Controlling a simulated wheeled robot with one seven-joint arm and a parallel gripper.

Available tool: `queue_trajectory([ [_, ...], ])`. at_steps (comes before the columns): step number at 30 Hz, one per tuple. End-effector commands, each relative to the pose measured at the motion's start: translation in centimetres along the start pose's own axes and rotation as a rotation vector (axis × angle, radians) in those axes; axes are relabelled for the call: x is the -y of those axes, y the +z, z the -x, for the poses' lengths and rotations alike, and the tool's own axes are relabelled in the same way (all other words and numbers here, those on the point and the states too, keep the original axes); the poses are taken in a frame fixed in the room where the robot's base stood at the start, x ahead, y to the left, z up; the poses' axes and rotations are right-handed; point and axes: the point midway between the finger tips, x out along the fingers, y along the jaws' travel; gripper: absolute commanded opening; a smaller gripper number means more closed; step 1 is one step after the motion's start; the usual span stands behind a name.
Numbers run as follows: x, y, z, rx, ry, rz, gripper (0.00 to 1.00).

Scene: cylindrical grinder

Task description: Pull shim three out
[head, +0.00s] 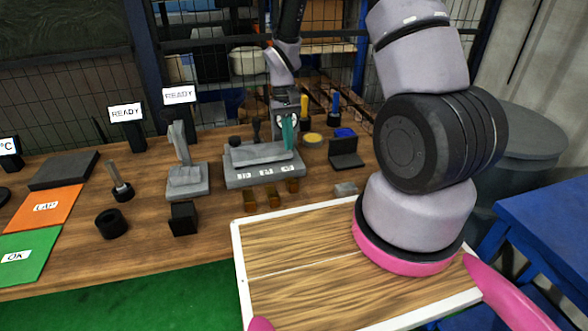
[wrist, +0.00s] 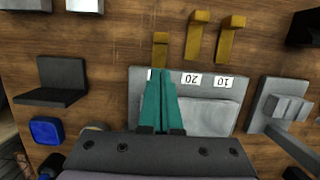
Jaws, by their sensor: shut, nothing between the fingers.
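Three amber, hook-like shims stand in a row in front of a grey block (head: 238,176) with white number labels. In the wrist view the block (wrist: 140,85) is turned around, with "20" and "10" readable upside down. The leftmost shim there (wrist: 160,50) lines up with the label partly covered by my fingers; in the head view it is the rightmost (head: 292,185). The other shims (wrist: 195,38) (wrist: 231,36) stand to its right in the wrist view. My gripper (wrist: 158,74) has green fingers, shut and empty, over the block just behind the leftmost shim. It also shows in the head view (head: 289,133).
A grey stand (wrist: 266,105) is right of the block in the wrist view. Bare wood surrounds the shims. A white-edged wooden tray (head: 300,295) is nearest me.

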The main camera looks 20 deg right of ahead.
Motion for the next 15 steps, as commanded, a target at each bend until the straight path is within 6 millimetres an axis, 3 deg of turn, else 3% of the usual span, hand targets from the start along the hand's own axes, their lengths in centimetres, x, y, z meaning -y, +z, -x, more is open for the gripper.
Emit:
queue_trajectory([
  [11, 0.0, 0.0, -0.3, 0.003, 0.001, 0.001, 0.0],
  [15, 0.0, 0.1, -1.3, 0.006, 0.001, 0.002, 0.0],
])
